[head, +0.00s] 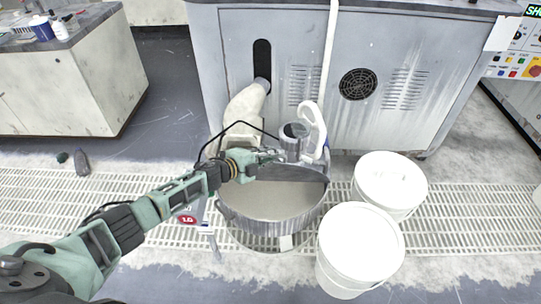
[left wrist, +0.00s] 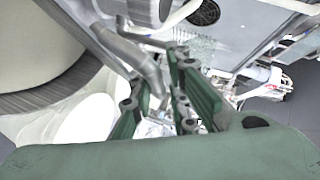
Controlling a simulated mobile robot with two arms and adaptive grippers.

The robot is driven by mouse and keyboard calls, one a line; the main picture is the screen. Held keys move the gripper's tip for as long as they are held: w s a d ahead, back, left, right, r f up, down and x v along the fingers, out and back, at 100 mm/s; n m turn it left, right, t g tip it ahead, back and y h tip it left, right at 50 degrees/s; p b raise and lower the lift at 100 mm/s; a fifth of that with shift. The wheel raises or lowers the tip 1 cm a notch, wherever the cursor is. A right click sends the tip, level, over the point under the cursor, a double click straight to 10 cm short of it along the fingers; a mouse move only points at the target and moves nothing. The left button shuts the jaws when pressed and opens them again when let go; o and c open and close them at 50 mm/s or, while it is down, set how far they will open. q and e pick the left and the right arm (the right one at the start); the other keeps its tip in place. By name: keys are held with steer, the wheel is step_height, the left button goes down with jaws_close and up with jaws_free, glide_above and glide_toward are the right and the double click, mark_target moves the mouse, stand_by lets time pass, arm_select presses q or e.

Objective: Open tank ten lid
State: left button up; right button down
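The round metal tank (head: 272,224) stands on the floor grating in the middle of the head view, with a red round label reading 10 (head: 188,219) at its left. Its pale beige inside shows from above. My left gripper (head: 271,156) is at the upper left end of this panel. In the left wrist view its green fingers (left wrist: 158,92) are spread apart, with a grey metal bar (left wrist: 135,58) running in between them. Whether they touch the bar is unclear. My right gripper is not in view.
Two white lidded buckets (head: 361,243) (head: 391,180) stand right of the tank. A grey cabinet (head: 330,100) with a vent and a pale hose (head: 246,105) is close behind. Grating at the far left is mostly clear.

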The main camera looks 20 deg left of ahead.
arm_select(q)
steer(key=shift+o, duration=1.1)
steer(key=v, duration=1.2)
